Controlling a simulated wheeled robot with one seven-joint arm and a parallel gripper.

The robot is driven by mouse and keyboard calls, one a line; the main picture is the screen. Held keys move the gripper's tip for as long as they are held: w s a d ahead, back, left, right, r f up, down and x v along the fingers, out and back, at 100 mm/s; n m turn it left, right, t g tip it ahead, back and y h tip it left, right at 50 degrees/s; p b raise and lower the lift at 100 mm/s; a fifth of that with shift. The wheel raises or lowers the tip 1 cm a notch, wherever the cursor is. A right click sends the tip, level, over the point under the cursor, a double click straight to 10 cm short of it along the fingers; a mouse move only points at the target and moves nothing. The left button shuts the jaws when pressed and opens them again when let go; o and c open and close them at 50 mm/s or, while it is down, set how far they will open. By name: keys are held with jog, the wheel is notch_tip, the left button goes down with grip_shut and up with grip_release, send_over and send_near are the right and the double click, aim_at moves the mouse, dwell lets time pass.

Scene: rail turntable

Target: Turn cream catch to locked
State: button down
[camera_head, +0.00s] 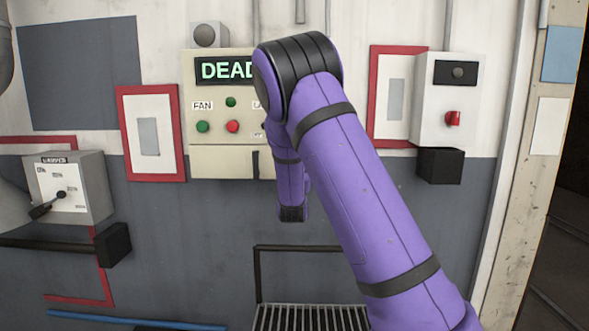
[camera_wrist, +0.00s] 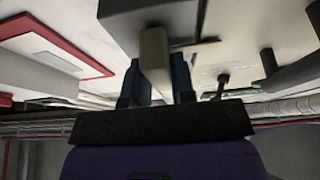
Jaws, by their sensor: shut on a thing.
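In the wrist view a cream, block-like catch (camera_wrist: 154,42) stands between the two dark fingers of my gripper (camera_wrist: 155,72). The fingers are shut on it from both sides. Its far end meets a dark grey block (camera_wrist: 150,14). In the head view my purple arm reaches to the wall and covers part of the cream control panel (camera_head: 218,161). My gripper's fingers and the catch cannot be made out there. Which position the catch points to cannot be read.
The panel carries a lit display (camera_head: 222,70) reading "DEAD" and several buttons. A grey lever box (camera_head: 88,183) is at left. A white box with a red knob (camera_head: 452,118) is at right. A dark rail (camera_head: 300,248) and grating (camera_head: 300,318) lie below.

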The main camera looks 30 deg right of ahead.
jog(key=shift+f, duration=0.15)
jog(key=c, duration=1)
grip_release()
jog(key=shift+o, duration=0.2)
jog(key=shift+s, duration=0.1)
jog(key=v, duration=1)
jog(key=shift+s+a, duration=0.25)
jog(key=shift+s, duration=0.05)
